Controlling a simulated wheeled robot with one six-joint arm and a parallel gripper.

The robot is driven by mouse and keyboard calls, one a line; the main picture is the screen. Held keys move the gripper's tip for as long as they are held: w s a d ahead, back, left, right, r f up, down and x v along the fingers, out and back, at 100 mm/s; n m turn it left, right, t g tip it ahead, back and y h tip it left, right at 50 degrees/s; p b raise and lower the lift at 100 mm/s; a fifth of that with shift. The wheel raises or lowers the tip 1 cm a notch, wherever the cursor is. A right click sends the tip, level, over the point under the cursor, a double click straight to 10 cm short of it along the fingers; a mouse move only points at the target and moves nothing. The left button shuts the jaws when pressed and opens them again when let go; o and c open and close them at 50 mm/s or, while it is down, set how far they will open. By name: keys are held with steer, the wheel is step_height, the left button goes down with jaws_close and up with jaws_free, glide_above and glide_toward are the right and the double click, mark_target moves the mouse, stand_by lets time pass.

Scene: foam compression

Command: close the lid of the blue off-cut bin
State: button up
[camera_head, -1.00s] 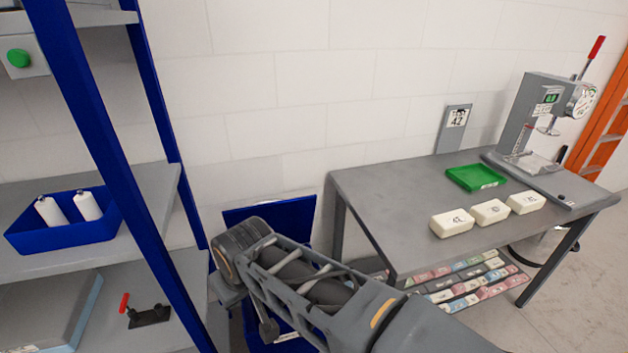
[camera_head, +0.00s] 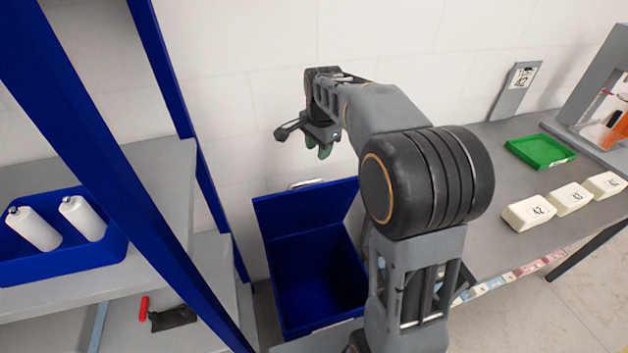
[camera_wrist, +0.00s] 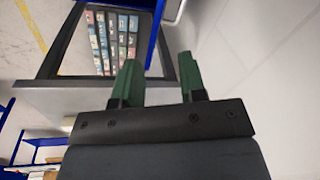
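The blue off-cut bin (camera_head: 312,285) stands on the floor by the wall, its dark blue inside showing and empty as far as I see. Its blue lid (camera_head: 300,210) is open, raised at the back, with a pale handle (camera_head: 306,184) on its top edge. My gripper (camera_head: 319,151) is above the lid, apart from it, with green fingers pointing down. In the wrist view the two green fingers (camera_wrist: 160,68) are spread with nothing held between them; a blue edge (camera_wrist: 154,38), probably the lid, shows beyond them. My arm hides the bin's right side.
A blue shelf rack (camera_head: 110,150) stands close left of the bin, holding a blue tray (camera_head: 75,255) with white bottles. A grey table (camera_head: 500,250) at right carries white blocks (camera_head: 568,197) and a green tray (camera_head: 541,151). Bare wall lies behind my gripper.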

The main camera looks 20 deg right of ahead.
steer(key=w+d+f+m, duration=0.2)
steer(key=w+f+m, duration=0.3)
steer(key=w, duration=0.2)
steer(key=shift+g, duration=0.4)
steer(key=f, duration=0.8)
steer(key=w+f, duration=0.1)
steer(key=f, duration=0.4)
steer(key=shift+a, duration=0.2)
jaws_close()
steer(key=shift+a, duration=0.15)
